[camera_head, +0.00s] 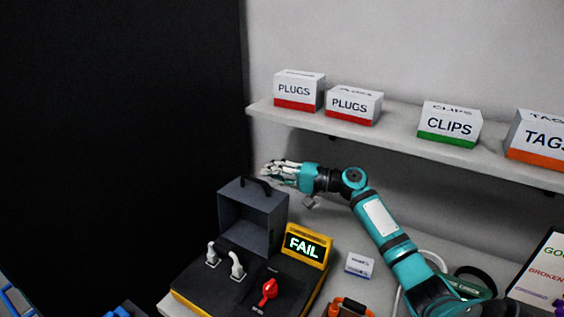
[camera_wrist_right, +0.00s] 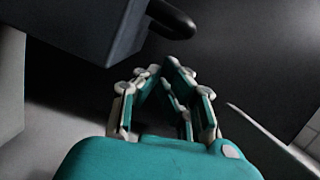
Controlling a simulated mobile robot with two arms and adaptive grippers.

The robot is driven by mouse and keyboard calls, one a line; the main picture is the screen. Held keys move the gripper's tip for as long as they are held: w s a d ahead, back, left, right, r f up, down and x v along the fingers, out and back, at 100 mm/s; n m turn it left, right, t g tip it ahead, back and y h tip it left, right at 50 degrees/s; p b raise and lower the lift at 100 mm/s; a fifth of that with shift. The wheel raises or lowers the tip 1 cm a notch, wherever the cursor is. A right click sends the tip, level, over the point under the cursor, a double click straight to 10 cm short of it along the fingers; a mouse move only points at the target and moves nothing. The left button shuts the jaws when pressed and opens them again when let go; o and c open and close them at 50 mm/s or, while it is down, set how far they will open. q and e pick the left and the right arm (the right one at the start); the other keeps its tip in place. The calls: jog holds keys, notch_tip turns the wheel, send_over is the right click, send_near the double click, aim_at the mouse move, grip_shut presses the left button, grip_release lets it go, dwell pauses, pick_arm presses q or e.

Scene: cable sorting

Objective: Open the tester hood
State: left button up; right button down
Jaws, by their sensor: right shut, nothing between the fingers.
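The tester (camera_head: 215,289) is a dark base with yellow edges on the bench. Its grey hood (camera_head: 234,220) stands tipped up at the back, with its hollow side facing the front. The hood's dark handle (camera_head: 257,183) is at its top; hood (camera_wrist_right: 75,22) and handle (camera_wrist_right: 172,18) also show in the right wrist view. My right gripper (camera_head: 266,171) is shut and empty just behind and above the hood's top, close to the handle. In the right wrist view its fingertips (camera_wrist_right: 163,68) meet below the handle, apparently apart from it. My left gripper is out of view.
White plugs (camera_head: 237,266), a red knob (camera_head: 268,291) and a yellow display (camera_head: 306,245) reading FAIL are on the tester. A shelf (camera_head: 400,126) with labelled boxes (camera_head: 449,123) runs above my right arm. A small white box (camera_head: 359,265) sits right of the tester.

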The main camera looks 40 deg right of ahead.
aim_at(259, 181)
jog(key=shift+s+a+r+n+p, duration=0.15)
jog(key=shift+s+a+r+n, duration=0.25)
jog(key=shift+a, duration=0.45)
jog(key=shift+s+a+r+n+p, duration=0.1)
jog(key=shift+s+a+r+n, duration=0.25)
jog(key=shift+a, duration=0.45)
jog(key=shift+s+a+r+n+p, duration=0.15)
jog(key=shift+s+a+r+n, duration=0.2)
jog(key=shift+a, duration=0.5)
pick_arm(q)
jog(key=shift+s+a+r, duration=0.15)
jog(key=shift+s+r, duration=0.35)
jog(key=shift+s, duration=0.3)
pick_arm(e)
jog(key=shift+f, duration=0.15)
jog(key=shift+w, duration=0.1)
